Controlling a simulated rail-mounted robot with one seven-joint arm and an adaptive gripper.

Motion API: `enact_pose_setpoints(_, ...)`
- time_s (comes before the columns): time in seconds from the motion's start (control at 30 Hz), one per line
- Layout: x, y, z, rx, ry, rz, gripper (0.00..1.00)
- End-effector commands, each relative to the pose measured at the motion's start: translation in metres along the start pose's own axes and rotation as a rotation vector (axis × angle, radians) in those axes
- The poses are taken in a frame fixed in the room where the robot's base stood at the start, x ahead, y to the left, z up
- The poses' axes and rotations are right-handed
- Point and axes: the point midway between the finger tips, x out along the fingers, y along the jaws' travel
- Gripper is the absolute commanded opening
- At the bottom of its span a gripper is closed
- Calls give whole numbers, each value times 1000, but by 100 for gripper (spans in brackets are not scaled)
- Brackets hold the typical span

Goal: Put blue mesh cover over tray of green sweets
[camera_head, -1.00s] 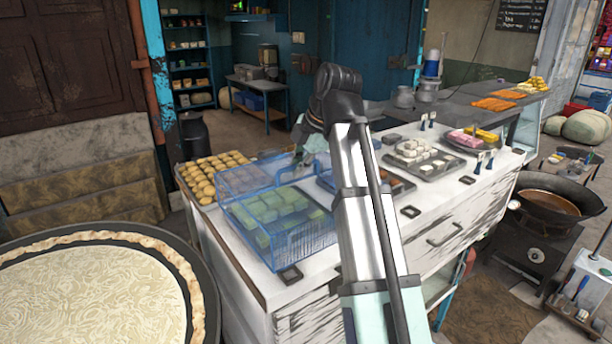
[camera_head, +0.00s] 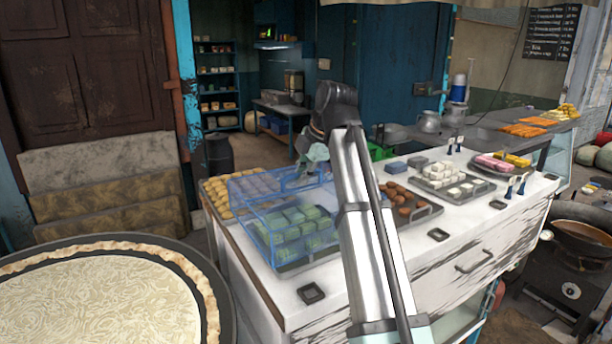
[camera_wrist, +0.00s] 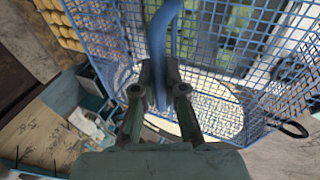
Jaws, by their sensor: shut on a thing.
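The blue mesh cover (camera_head: 262,222) is a see-through box with a wire-like grid. In the head view it overlaps the tray of green sweets (camera_head: 294,268), whose green blocks show through and beside the mesh. The tray's front right edge shows outside the cover. I cannot tell whether the cover touches the tray or hangs above it. My gripper (camera_head: 306,172) is at the top of the cover. In the wrist view my gripper (camera_wrist: 158,75) is shut on the cover's blue handle (camera_wrist: 160,35), with mesh all around it.
Pale purple sweets (camera_head: 256,184) show through the cover's back, and a tray of yellow sweets (camera_head: 216,197) lies to the left. Brown sweets (camera_head: 396,193) and white sweets (camera_head: 440,172) stand to the right. Small black dishes (camera_head: 311,293) sit near the counter's front edge. A big round pan (camera_head: 100,290) is at left.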

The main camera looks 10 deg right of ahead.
Motion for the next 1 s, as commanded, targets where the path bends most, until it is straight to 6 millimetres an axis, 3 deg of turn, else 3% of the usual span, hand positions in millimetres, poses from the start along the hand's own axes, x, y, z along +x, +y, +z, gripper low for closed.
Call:
enact_pose_setpoints(0.5,47,-22,7,0,0,0,0)
enact_pose_setpoints(1.0,53,-24,8,0,0,0,0)
